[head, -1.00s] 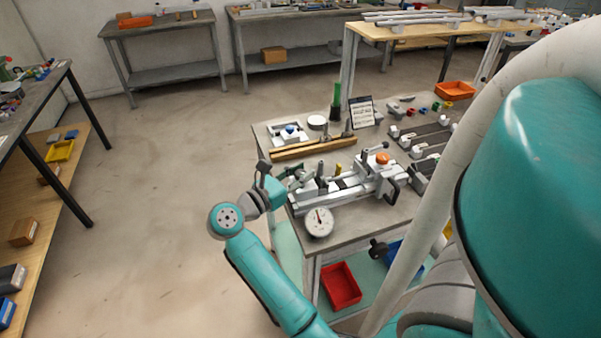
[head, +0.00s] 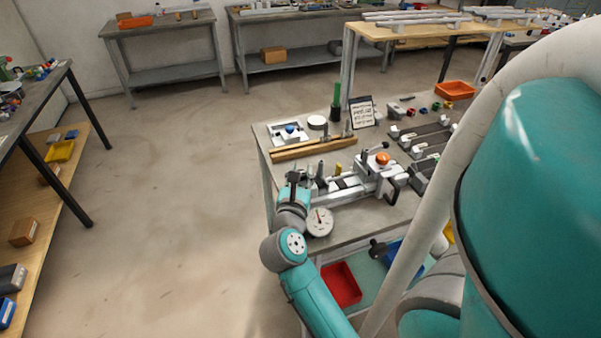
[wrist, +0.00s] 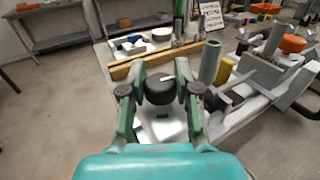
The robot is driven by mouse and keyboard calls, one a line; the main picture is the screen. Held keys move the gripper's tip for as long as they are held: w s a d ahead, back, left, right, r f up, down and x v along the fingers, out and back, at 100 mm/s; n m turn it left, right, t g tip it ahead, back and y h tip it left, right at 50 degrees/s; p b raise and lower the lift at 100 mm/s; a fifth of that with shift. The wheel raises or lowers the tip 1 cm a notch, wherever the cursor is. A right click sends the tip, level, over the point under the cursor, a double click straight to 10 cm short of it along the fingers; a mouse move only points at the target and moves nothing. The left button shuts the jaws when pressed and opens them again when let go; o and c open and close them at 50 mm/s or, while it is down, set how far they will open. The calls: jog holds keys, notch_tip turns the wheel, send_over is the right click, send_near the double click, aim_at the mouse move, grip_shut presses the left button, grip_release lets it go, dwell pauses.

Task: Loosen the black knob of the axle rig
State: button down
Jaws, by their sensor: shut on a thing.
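The axle rig (head: 350,193) is a pale metal assembly on rails near the front left of the grey workbench. In the wrist view, its round black knob (wrist: 160,92) sits between the two green fingers of my gripper (wrist: 160,80), one on each side. A short white mark shows on top of the knob. My gripper is shut on the knob, reaching it from the left end of the rig. In the head view my wrist covers that end, and the knob cannot be made out there.
A round white dial gauge (head: 319,222) stands close beside my wrist. An orange knob (head: 382,158) tops the rig's right part. Wooden bars (head: 312,148) lie behind, with a green-topped post (head: 337,100) and sign (head: 361,111) beyond. The floor left of the bench is clear.

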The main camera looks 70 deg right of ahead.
dwell(0.3)
jog(key=c, duration=0.8)
grip_release()
jog(key=shift+a, duration=0.1)
jog(key=shift+v, duration=5.9)
jog(key=shift+s, duration=0.15)
